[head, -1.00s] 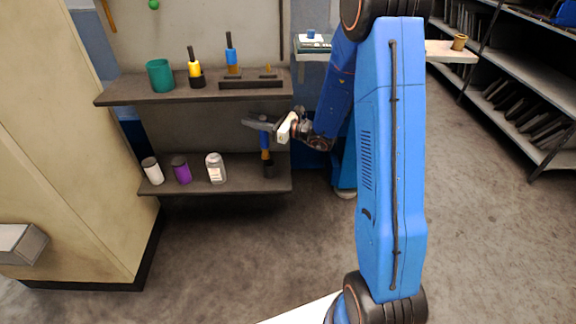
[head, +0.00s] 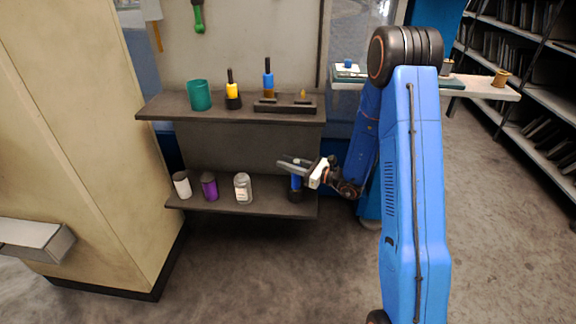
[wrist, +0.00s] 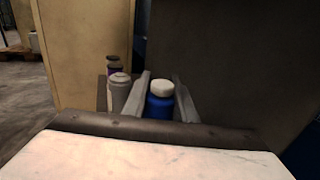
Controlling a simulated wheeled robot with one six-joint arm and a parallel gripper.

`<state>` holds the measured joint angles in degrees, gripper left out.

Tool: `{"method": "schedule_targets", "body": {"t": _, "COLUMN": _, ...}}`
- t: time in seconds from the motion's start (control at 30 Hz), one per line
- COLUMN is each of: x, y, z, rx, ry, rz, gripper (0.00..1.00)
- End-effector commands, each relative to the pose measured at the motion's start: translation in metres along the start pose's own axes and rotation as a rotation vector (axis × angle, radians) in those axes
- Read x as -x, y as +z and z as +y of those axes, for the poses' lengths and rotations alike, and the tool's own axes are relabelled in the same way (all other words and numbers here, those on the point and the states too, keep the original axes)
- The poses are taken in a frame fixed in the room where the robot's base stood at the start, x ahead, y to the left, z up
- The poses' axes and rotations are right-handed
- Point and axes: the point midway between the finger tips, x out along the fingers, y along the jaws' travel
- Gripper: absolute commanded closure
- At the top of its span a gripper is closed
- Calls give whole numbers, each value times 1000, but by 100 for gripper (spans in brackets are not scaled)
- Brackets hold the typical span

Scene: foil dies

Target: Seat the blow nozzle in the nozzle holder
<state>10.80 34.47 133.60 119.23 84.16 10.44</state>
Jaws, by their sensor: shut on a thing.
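My gripper (head: 285,163) is at the right end of the lower shelf, shut on a blue tool (head: 296,182), which I take to be the blow nozzle. In the wrist view the nozzle (wrist: 159,103) shows as a blue body with a white top between the two grey fingers. In the head view it stands roughly upright, its lower end at a small black cup (head: 295,196) on the shelf, likely the nozzle holder. The cup is hidden in the wrist view. I cannot tell how deep the nozzle sits in it.
A white jar (head: 182,185), a purple jar (head: 209,187) and a clear jar (head: 243,188) stand left on the lower shelf (head: 270,205). The upper shelf above holds a green cup (head: 199,95), a yellow tool (head: 232,91) and a blue-handled tool (head: 268,79) at a dark rack.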

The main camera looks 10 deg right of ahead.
Motion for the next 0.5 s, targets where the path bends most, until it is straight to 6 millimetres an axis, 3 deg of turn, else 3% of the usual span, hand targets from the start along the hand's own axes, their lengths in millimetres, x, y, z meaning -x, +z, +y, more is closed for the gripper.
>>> {"method": "schedule_targets", "body": {"t": 0.47, "x": 0, "y": -11, "z": 0, "rx": 0, "ry": 0, "rz": -1, "gripper": 100}}
{"method": "schedule_targets", "body": {"t": 0.5, "x": 0, "y": -12, "z": 0, "rx": 0, "ry": 0, "rz": -1, "gripper": 70}}
